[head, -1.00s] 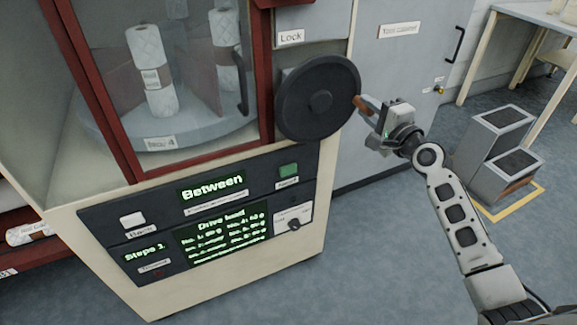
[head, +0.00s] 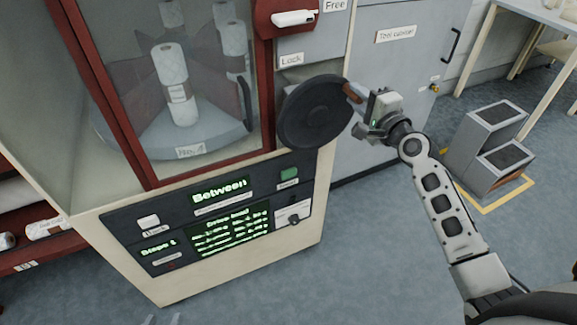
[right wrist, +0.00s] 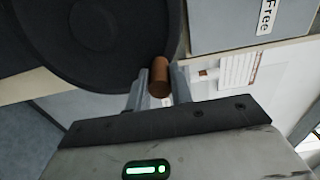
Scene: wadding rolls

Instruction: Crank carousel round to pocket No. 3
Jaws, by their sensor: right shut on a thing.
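The carousel (head: 215,150) stands behind the glass door with white wadding rolls (head: 173,85) on it. A plate reading No. 4 (head: 190,151) is on its front rim. The black handwheel (head: 313,113) has a brown crank handle (head: 353,92) at its upper right. My right gripper (head: 362,105) is shut on this handle, which also shows between its fingers in the right wrist view (right wrist: 160,77). The display (head: 219,191) reads Between, and the step counter (head: 158,247) reads Steps 1. Small pale tips at the bottom edge may be my left gripper (head: 165,319).
A white lever (head: 293,18) sits near the Free label, above the Lock label (head: 291,60). A tool cabinet (head: 400,80) stands behind the wheel. The floor in front is clear.

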